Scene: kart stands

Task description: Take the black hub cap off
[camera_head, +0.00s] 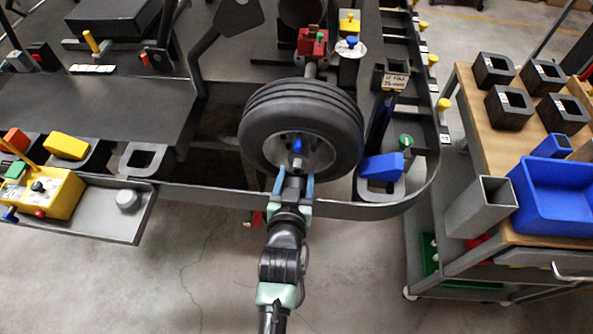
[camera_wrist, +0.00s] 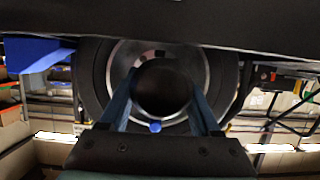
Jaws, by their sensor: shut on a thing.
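The black hub cap (camera_wrist: 162,90) is a dark round disc between my gripper's two blue-grey fingers in the wrist view, in front of the wheel's hub. My gripper (camera_head: 294,182) is shut on it, at the lower front of the wheel. The wheel (camera_head: 262,105) has a black tyre and a grey rim, and also shows in the wrist view (camera_wrist: 91,85). A blue piece (camera_head: 297,145) and a light grey hub end (camera_head: 297,163) show at its centre. In the head view the cap is hard to make out between the fingers, and any gap to the hub is unclear.
The kart's dark curved bar (camera_head: 350,210) runs below the wheel, close to my arm. A blue block (camera_head: 382,167) stands right of the wheel. A yellow control box (camera_head: 52,193) is at the left. A cart with a blue bin (camera_head: 553,195) stands right. Floor in front is clear.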

